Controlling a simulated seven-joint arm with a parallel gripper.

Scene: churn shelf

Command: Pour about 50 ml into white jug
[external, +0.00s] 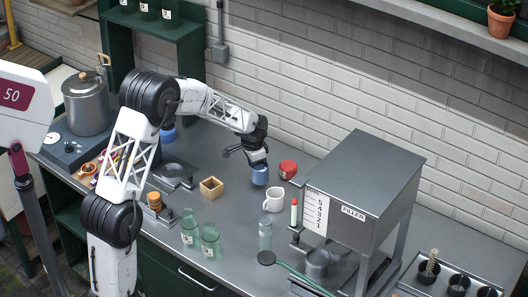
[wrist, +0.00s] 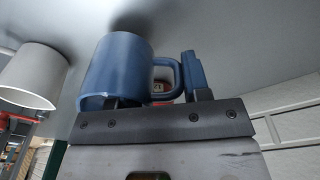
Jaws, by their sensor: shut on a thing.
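A blue mug (external: 259,176) is in my gripper (external: 257,160), which is shut on it. In the wrist view the blue mug (wrist: 118,68) fills the upper middle, with its handle toward the right-hand finger. Its contents are hidden. The white jug (external: 274,200) stands upright on the grey counter, just in front and right of the blue mug in the external view. It also shows in the wrist view (wrist: 32,75) at the left edge, apart from the blue mug. How full the jug is cannot be told.
A red object (external: 288,168) sits just right of the blue mug. The filler machine (external: 362,195) stands to the right, with a clear bottle (external: 265,234) before it. A wooden box (external: 212,187) and green bottles (external: 210,242) are left.

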